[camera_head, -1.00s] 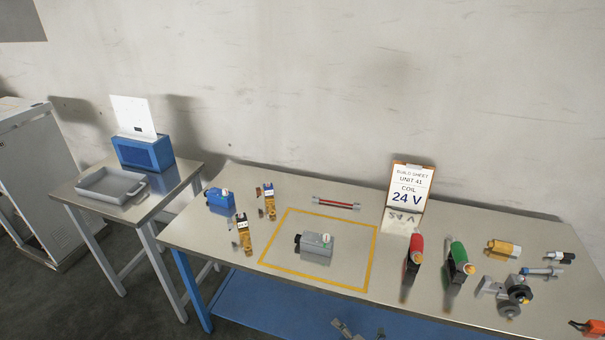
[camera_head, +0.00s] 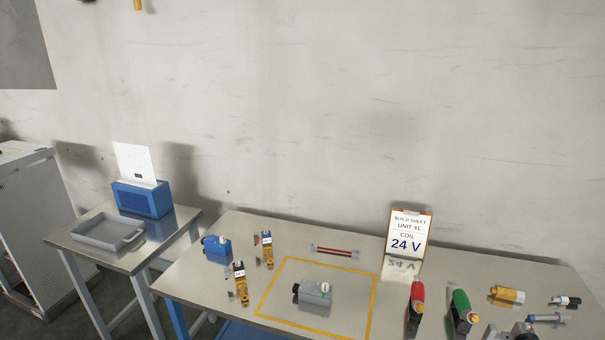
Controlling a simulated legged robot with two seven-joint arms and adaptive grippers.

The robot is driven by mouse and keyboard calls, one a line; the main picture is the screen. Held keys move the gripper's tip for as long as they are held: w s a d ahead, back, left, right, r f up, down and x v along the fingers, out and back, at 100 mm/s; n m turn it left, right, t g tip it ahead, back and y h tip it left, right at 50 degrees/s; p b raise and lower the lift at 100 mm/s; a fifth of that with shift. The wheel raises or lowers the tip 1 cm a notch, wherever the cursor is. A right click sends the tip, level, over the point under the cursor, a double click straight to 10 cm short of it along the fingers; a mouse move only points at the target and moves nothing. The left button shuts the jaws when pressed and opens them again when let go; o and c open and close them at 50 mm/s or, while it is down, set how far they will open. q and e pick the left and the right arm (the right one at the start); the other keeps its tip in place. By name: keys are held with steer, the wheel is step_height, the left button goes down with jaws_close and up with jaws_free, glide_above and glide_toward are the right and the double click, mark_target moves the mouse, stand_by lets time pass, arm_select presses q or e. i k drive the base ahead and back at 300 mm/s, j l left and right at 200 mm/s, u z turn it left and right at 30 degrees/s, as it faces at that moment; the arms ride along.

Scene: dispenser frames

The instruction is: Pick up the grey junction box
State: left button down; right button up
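The grey junction box (camera_head: 316,296) sits on the bench inside a yellow outlined square (camera_head: 262,302). It has a round white part on top and a black fitting on its left side. A similar blue box (camera_head: 218,250) with a white part on top stands at the bench's left end, outside the square.
The bench (camera_head: 232,224) also holds two yellow-and-blue parts (camera_head: 240,284), a red rod (camera_head: 335,251), a build sheet reading 24 V (camera_head: 408,236), and red and green cylinders (camera_head: 460,306). A grey tray (camera_head: 101,236) and blue container (camera_head: 143,200) sit on the left table.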

mark_target(310, 292)
steer(key=i+j, duration=0.7)
